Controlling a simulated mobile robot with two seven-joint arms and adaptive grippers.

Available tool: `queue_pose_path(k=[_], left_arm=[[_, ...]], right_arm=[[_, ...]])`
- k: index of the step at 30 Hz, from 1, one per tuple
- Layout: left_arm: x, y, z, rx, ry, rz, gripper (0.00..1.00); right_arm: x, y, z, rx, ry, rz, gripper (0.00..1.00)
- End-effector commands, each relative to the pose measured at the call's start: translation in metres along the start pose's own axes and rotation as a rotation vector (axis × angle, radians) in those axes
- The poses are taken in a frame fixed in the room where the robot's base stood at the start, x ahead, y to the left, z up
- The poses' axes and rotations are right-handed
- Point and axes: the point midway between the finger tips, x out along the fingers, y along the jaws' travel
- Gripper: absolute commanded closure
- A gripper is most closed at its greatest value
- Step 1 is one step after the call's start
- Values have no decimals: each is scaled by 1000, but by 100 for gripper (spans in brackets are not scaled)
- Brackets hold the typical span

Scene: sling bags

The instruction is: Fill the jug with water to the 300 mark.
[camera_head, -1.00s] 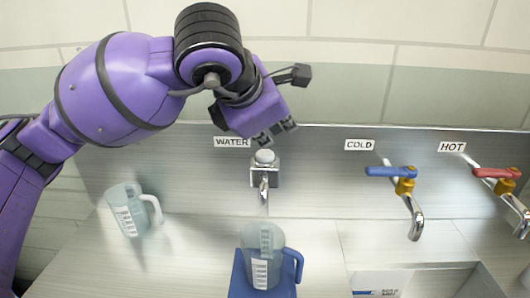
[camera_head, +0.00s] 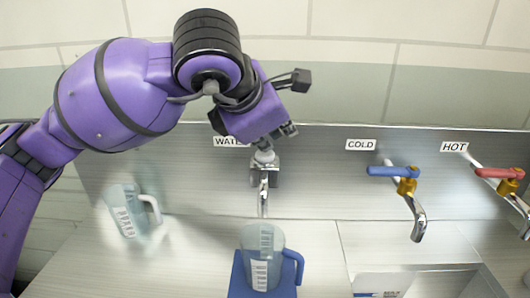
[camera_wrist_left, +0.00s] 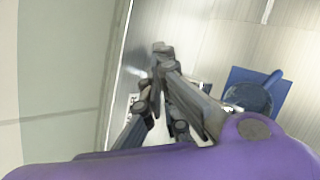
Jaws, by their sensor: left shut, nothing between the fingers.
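A clear jug with a blue handle (camera_head: 262,255) stands upright on a blue mat (camera_head: 238,280) below the WATER tap (camera_head: 263,178). It also shows in the left wrist view (camera_wrist_left: 250,97), partly behind my arm. It has white scale marks; I cannot read them or make out a water level. I cannot make out a stream from the spout. My left gripper (camera_head: 283,134) is shut and empty, its fingertips at the round knob (camera_head: 265,156) on top of the tap; whether they touch it is unclear. It also shows in the left wrist view (camera_wrist_left: 158,75). My right gripper is not in view.
A second clear jug with a pale handle (camera_head: 128,212) stands on the counter at the left. A COLD tap with a blue lever (camera_head: 392,171) and a HOT tap with a red lever (camera_head: 497,173) are to the right, above a sink recess (camera_head: 425,282).

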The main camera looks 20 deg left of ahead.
Motion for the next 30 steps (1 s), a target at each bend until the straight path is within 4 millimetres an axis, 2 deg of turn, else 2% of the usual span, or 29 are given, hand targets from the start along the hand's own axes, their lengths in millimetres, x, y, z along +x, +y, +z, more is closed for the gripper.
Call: queue_pose_path(k=[30], left_arm=[[5,-4,-4,0,2,-1,100]], right_arm=[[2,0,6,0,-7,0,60]])
